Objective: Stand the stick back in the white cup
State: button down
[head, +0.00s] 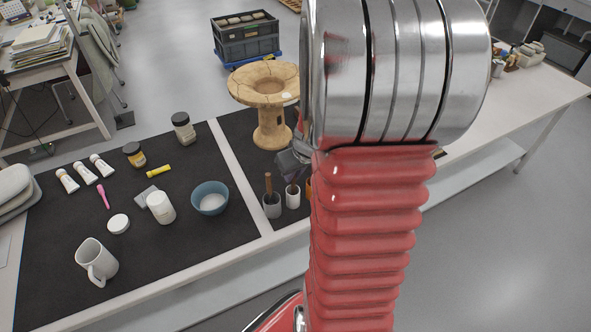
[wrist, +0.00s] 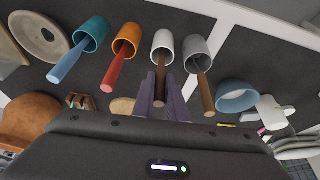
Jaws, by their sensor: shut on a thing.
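The white cup (wrist: 166,42) stands upright on the dark mat; it also shows in the head view (head: 293,199), just left of my arm. A dark brown stick (wrist: 160,68) has its lower end inside the cup's mouth and its upper part between my fingers. My gripper (wrist: 162,84) is shut on this stick, above the cup's rim. In the head view my gripper (head: 293,163) is small and partly hidden by my arm. The cup's inside bottom is hidden, so I cannot tell whether the stick touches it.
A grey cup (wrist: 196,47) with a brown stick stands close on one side, an orange cup (wrist: 129,38) with a red stick on the other. Beyond is a teal cup (wrist: 93,31) with a blue stick. A blue bowl (head: 210,197) and pottery stand (head: 271,120) are near.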

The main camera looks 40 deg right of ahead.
jog(key=shift+f, duration=0.1)
jog(key=c, duration=1.7)
grip_release()
jog(key=shift+v, duration=6.9)
